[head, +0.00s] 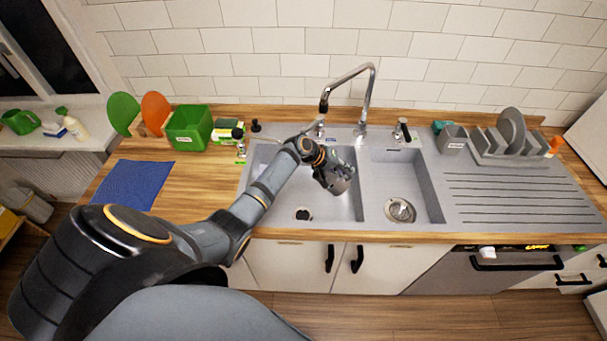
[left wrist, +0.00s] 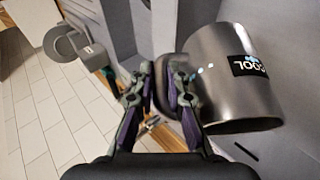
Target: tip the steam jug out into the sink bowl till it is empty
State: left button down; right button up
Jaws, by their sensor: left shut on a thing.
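The steam jug (head: 338,183) is a grey metal can over the left sink bowl (head: 348,212). In the left wrist view the jug (left wrist: 215,75) shows large on the right, with a dark label reading "COOL" and a few small pale spots on its side. My left gripper (head: 322,166) reaches in over the bowl. In the left wrist view its fingers (left wrist: 165,92) are closed on the jug's dark handle. The jug looks tilted; its inside is hidden, so I cannot tell what is in it. My right gripper is out of view.
The tap (head: 365,95) arches behind the sink. A second bowl (head: 405,180) with a drain lies to the right, then a ridged drainboard (head: 510,200) and a dish rack (head: 490,142). A green box (head: 188,128) and a blue mat (head: 135,185) are on the left counter.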

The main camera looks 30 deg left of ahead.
pick_arm(q)
jog(key=d+f+y, duration=0.1)
jog(key=d+y, duration=0.1)
jog(key=w+d+f+m+g+y, duration=0.1)
jog(key=d+f+y, duration=0.1)
jog(key=w+d+f+g+y, duration=0.1)
jog(key=d+y, duration=0.1)
jog(key=shift+d+f+p, duration=0.25)
jog(key=shift+d+p, duration=0.05)
jog(key=shift+d, duration=0.1)
jog(key=shift+w+d+m+g+y+b, duration=0.2)
jog(key=shift+d+m+g+y+b, duration=0.3)
jog(key=shift+y, duration=0.6)
jog(key=shift+d+r+y+b, duration=0.1)
jog(key=shift+r+y+b, duration=0.2)
